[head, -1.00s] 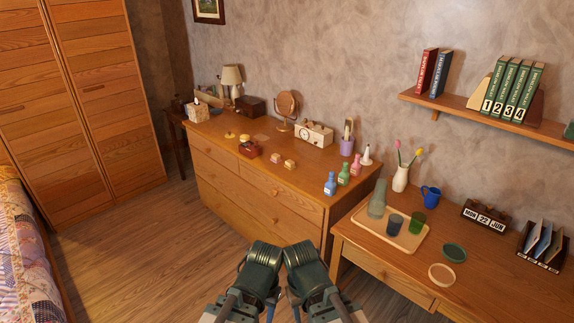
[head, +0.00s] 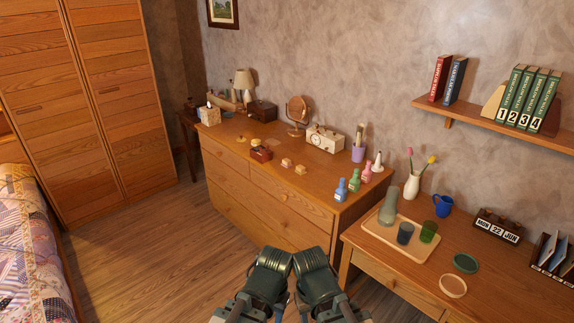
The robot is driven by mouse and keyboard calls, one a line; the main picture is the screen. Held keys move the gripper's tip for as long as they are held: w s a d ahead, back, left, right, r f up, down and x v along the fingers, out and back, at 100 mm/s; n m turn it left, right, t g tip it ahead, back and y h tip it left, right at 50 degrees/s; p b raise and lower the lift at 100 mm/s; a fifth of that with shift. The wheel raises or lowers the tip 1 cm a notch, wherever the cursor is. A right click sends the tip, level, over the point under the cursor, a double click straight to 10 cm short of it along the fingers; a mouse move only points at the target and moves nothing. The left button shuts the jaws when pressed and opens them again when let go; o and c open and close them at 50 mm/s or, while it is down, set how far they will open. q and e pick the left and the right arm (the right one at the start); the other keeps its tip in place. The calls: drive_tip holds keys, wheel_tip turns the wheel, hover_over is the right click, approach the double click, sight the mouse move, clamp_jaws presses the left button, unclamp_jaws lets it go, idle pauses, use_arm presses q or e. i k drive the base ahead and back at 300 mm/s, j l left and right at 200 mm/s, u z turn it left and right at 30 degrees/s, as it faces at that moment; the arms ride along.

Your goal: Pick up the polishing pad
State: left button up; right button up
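I cannot tell for sure which thing is the polishing pad. Small candidates lie on the left half of the wooden dresser top (head: 228,128): a small yellow piece (head: 241,139), a round yellow piece (head: 256,142) by a dark red box (head: 261,154), and a flat brown square (head: 277,143). My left gripper (head: 275,258) and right gripper (head: 309,258) are side by side at the bottom middle, in front of the dresser and well short of these things. Their fingers are not clear, and I see nothing held.
A desk (head: 494,290) with a tray (head: 399,251) is at right. A bed (head: 32,240) is at left. Floor between is clear.

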sight(286, 163)
drive_tip(key=z, duration=0.3)
drive_tip(key=i+j+z, duration=0.2)
drive_tip(key=z, duration=0.15)
drive_tip(key=i+j+z, duration=0.2)
drive_tip(key=z, duration=0.15)
drive_tip(key=i+j, duration=0.15)
drive_tip(key=j, duration=0.15)
drive_tip(key=i+j+z, duration=0.15)
drive_tip(key=j, duration=0.2)
drive_tip(key=i+j, duration=0.15)
drive_tip(key=j, duration=0.2)
drive_tip(key=i+j+z, duration=0.15)
drive_tip(key=j, duration=0.15)
drive_tip(key=i+j, duration=0.1)
drive_tip(key=j, duration=0.25)
drive_tip(key=i+j+z, duration=0.15)
drive_tip(key=j, duration=0.25)
drive_tip(key=i+j, duration=0.1)
drive_tip(key=j, duration=0.25)
drive_tip(key=i+j, duration=0.1)
drive_tip(key=j, duration=0.25)
drive_tip(key=i+j, duration=0.1)
drive_tip(key=j, duration=0.2)
